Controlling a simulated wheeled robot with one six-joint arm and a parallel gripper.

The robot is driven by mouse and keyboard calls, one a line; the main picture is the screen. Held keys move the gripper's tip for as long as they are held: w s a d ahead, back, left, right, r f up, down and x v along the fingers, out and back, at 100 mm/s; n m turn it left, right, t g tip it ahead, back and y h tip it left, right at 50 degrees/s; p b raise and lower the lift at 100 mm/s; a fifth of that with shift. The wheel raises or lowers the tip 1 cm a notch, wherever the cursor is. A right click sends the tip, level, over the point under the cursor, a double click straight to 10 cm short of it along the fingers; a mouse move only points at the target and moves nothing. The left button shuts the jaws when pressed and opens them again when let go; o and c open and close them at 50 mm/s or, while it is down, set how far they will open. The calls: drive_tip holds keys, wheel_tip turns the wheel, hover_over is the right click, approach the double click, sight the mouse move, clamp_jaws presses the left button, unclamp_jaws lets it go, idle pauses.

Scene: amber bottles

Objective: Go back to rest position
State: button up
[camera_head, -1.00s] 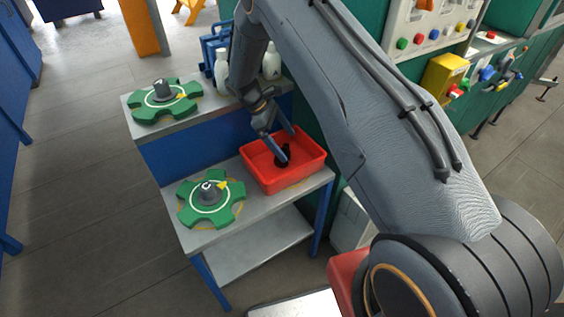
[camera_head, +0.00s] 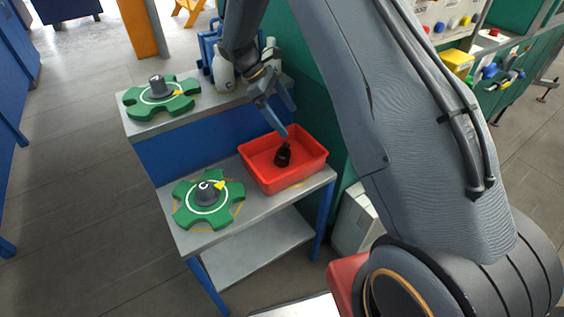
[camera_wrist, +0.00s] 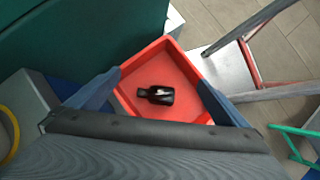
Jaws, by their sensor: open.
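My gripper (camera_head: 288,120) is open and empty, raised above the back of the red bin in the head view. Its two fingers also show in the wrist view (camera_wrist: 155,95), one on each side of the bin. A dark amber bottle (camera_head: 283,155) lies in the red bin (camera_head: 262,180), apart from the fingers. The wrist view shows the bottle (camera_wrist: 157,95) on its side on the floor of the bin (camera_wrist: 185,62), with a pale mark on it.
The bin stands on a grey shelf (camera_head: 190,240) beside a green gear-shaped fixture (camera_head: 190,212). A second green fixture (camera_head: 145,107) and white bottles (camera_head: 222,72) stand on the upper shelf. A green wall (camera_head: 305,100) rises right of the bin. Open floor (camera_head: 75,150) lies at left.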

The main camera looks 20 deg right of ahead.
idle(0.3)
drive_tip(key=s+r+m+t+y, duration=0.2)
drive_tip(key=s+m, duration=0.4)
drive_tip(key=s, duration=0.7)
drive_tip(key=s+r+m+t+y, duration=0.2)
drive_tip(key=s+r+m, duration=0.3)
drive_tip(key=s, duration=0.8)
drive_tip(key=shift+a+r+m+y, duration=0.25)
drive_tip(key=shift+r+m+y, duration=0.05)
drive_tip(key=shift+m+y, duration=0.55)
